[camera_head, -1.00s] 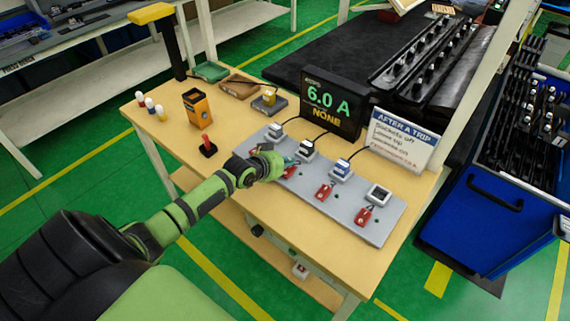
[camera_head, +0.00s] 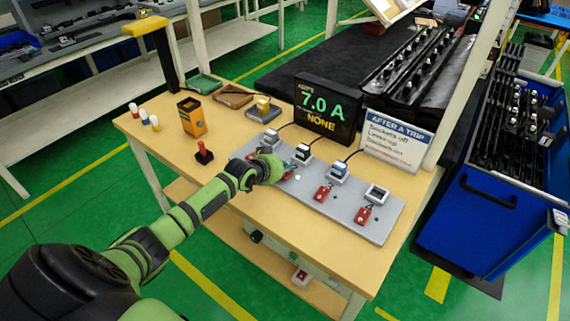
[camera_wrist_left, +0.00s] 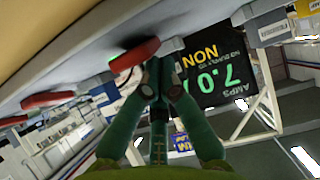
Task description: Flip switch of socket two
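A grey socket panel (camera_head: 343,217) lies on the wooden table with a row of sockets, each with a red switch in front. A small pale light shows beside that switch. In the left wrist view, the fingers (camera_wrist_left: 157,68) are together, with nothing seen between them, right beside a red switch (camera_wrist_left: 135,54); contact is unclear. A green glow shows near it. My right gripper is out of view.
A black display (camera_head: 325,108) behind the panel reads 7.0 A and NONE. A sign (camera_head: 394,140) stands to its right. A red-knobbed lever (camera_head: 203,151), an orange box (camera_head: 191,117) and small bottles stand on the left. The table's front strip is clear.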

